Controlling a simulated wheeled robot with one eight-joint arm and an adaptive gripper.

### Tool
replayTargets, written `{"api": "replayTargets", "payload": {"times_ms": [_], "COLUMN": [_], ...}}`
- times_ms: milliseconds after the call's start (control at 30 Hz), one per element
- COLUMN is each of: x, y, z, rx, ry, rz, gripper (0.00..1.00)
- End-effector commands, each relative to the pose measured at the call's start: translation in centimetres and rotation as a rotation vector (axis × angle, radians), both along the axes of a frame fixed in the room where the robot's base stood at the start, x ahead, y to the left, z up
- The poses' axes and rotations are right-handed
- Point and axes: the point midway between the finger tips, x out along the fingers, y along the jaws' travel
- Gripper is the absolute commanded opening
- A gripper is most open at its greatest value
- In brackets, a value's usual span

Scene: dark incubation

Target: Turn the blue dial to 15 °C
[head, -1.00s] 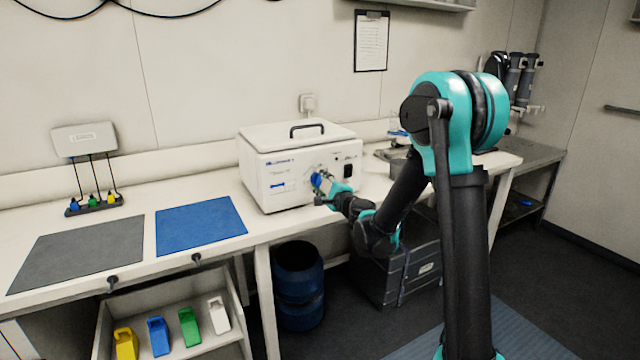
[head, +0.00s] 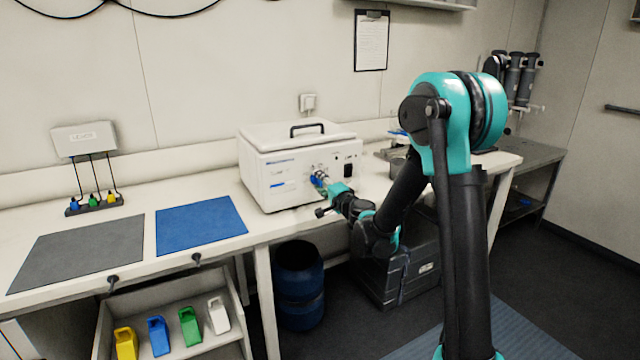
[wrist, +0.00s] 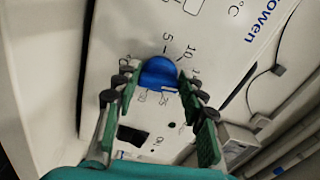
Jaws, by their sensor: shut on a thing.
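The blue dial (wrist: 157,73) is on the front panel of the white incubator box (head: 268,188). In the wrist view it sits between the two green-backed fingers of my gripper (wrist: 158,76), which is shut on it from both sides. Printed scale numbers surround the dial; 5 and 10 show above it, and others lie below and beside it, partly behind the fingers. I cannot tell which number the dial's pointer meets. In the head view my gripper (head: 325,183) is against the panel and mostly hides the dial.
A blue mat (head: 200,226) and a grey mat (head: 80,253) lie on the bench left of the box. A black switch (head: 348,171) is on the panel right of the dial. A blue drum (head: 299,285) and a dark case (head: 400,270) stand below.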

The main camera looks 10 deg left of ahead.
Motion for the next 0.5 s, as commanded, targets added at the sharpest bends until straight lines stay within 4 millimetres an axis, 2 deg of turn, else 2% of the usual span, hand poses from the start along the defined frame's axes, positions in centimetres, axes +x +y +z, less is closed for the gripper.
{"api": "replayTargets", "payload": {"times_ms": [500], "x": [-0.05], "y": [-0.03], "z": [-0.13], "rx": [-0.143], "ry": [-0.097], "rz": [0.001], "gripper": [0.12]}}
